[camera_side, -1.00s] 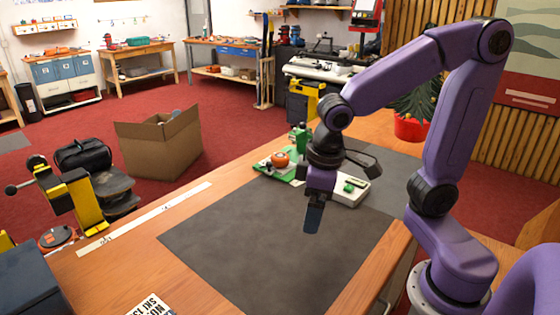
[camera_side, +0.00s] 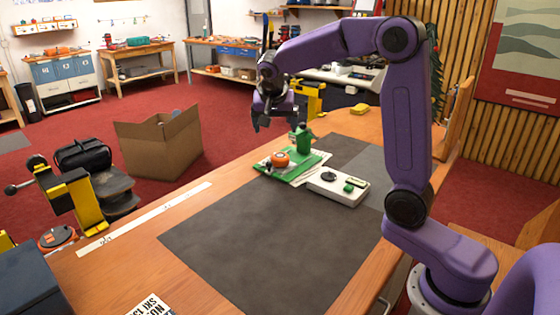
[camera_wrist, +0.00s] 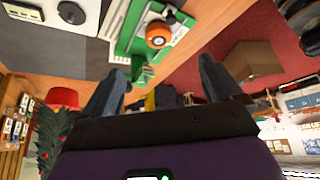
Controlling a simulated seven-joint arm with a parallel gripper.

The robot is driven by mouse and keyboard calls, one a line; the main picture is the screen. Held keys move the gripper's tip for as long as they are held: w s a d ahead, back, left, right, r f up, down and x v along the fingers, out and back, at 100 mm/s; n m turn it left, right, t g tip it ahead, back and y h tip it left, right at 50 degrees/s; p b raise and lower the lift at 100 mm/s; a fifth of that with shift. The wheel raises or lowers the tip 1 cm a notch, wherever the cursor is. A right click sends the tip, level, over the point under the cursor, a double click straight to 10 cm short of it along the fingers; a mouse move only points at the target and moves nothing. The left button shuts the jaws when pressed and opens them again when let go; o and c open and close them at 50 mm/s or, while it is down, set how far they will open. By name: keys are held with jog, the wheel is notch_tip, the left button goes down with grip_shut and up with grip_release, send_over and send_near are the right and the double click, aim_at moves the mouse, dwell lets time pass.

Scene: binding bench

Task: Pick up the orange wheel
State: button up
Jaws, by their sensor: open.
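The orange wheel (camera_side: 280,159) sits on a green board (camera_side: 300,168) near the back left edge of the bench.
A white box with green and black parts (camera_side: 338,187) lies right of the board. A dark mat (camera_side: 270,240) covers the clear middle of the bench. A white ruler strip (camera_side: 145,219) lies along the left edge. An open cardboard box (camera_side: 160,147) is on the floor.

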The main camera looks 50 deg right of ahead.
aim_at(280, 156)
jog(key=shift+m, duration=0.4)
jog(key=x, duration=0.6)
jog(key=d+x, duration=0.1)
jog(key=x, duration=1.1)
jog(key=shift+w+d+r, duration=0.2)
jog(key=shift+d+r, duration=0.05)
jog(key=shift+r, duration=0.2)
jog(key=c, duration=1.2)
